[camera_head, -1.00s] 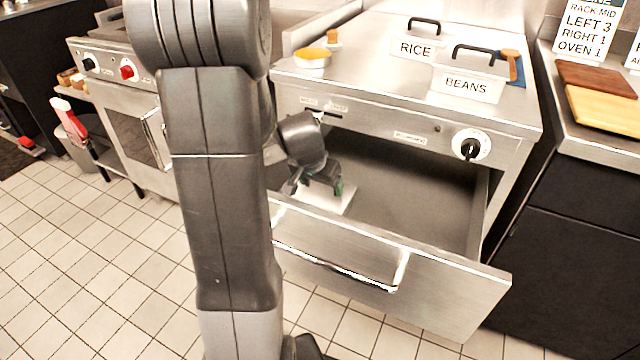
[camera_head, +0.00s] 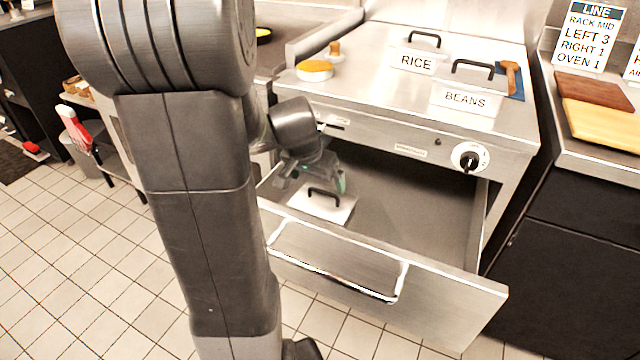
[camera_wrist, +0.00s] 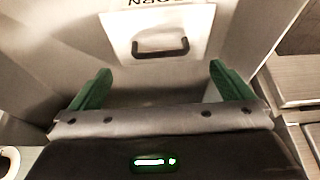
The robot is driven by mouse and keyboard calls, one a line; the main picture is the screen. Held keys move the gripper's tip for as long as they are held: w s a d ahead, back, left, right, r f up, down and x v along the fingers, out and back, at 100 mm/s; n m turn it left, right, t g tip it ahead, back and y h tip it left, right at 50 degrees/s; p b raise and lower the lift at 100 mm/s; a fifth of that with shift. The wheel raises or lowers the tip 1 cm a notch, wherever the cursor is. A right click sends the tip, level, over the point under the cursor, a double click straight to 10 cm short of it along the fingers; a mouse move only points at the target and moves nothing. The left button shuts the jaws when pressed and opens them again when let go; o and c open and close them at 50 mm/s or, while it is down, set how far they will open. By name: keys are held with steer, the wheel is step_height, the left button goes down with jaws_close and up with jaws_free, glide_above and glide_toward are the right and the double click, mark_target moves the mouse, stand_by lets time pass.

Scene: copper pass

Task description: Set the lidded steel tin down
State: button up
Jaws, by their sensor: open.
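The lidded steel tin (camera_head: 325,209) sits inside the open drawer (camera_head: 400,215), toward its left end. Its dark handle stands up from the lid, and it also shows in the wrist view (camera_wrist: 160,22), with an upside-down, partly cut-off label at the top edge. My gripper (camera_head: 318,182) is over the left part of the drawer, just above and behind the tin. In the wrist view the two green fingers (camera_wrist: 160,85) are spread wide with nothing between them. The handle lies ahead of the fingertips, apart from them.
Tins labelled RICE (camera_head: 416,62) and BEANS (camera_head: 467,100) stand on the counter above. A round yellow-topped container (camera_head: 314,70) is at the counter's left. The drawer's right part is empty. The drawer front (camera_head: 390,270) sticks out over the tiled floor. Cutting boards (camera_head: 605,120) lie at right.

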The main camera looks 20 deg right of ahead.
steer(key=shift+p+v, duration=0.3)
steer(key=shift+v, duration=1.7)
